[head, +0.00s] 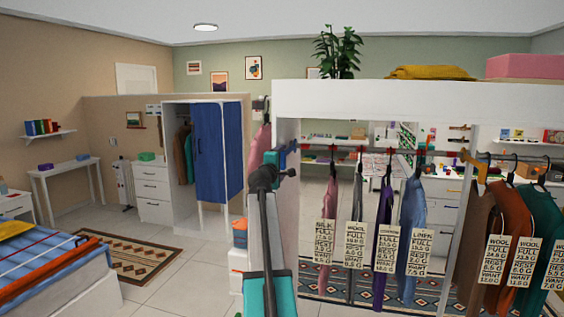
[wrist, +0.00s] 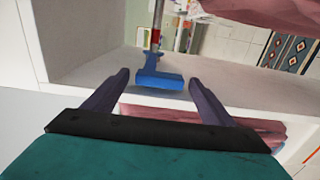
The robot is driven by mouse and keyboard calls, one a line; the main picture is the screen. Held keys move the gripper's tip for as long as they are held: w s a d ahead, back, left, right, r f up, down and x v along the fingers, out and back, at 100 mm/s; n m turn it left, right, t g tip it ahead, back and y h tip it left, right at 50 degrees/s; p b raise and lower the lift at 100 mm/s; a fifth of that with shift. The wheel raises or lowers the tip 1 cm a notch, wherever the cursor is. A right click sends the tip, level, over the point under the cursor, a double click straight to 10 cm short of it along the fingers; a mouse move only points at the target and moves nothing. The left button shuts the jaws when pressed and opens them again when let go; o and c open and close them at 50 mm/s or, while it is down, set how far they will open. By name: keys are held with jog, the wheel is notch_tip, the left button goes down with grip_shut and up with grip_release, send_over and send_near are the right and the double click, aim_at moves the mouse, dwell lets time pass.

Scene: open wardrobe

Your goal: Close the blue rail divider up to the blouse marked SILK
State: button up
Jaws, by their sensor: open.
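The blue rail divider (wrist: 158,80) is on the rail near its left end. It also shows in the head view (head: 291,148), partly hidden by my gripper. The pink blouse (head: 326,195) with the SILK tag (head: 323,241) hangs to the right of the divider, with a stretch of rail between them. My gripper (wrist: 158,76) is open. Its two fingers lie either side of the divider, with gaps visible on both sides. In the head view, my gripper (head: 279,156) is at the wardrobe's left side panel.
A grey garment (head: 357,200), a purple one (head: 384,210) and a blue one (head: 413,210) hang right of the blouse. Brown and green garments (head: 541,220) hang further right. A pink garment (head: 260,145) hangs outside the left panel. The white side panel (wrist: 75,40) is close to my fingers.

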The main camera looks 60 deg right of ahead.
jog(key=shift+w+d, duration=0.1)
jog(key=shift+d, duration=0.15)
jog(key=shift+d, duration=0.1)
jog(key=c, duration=1.5)
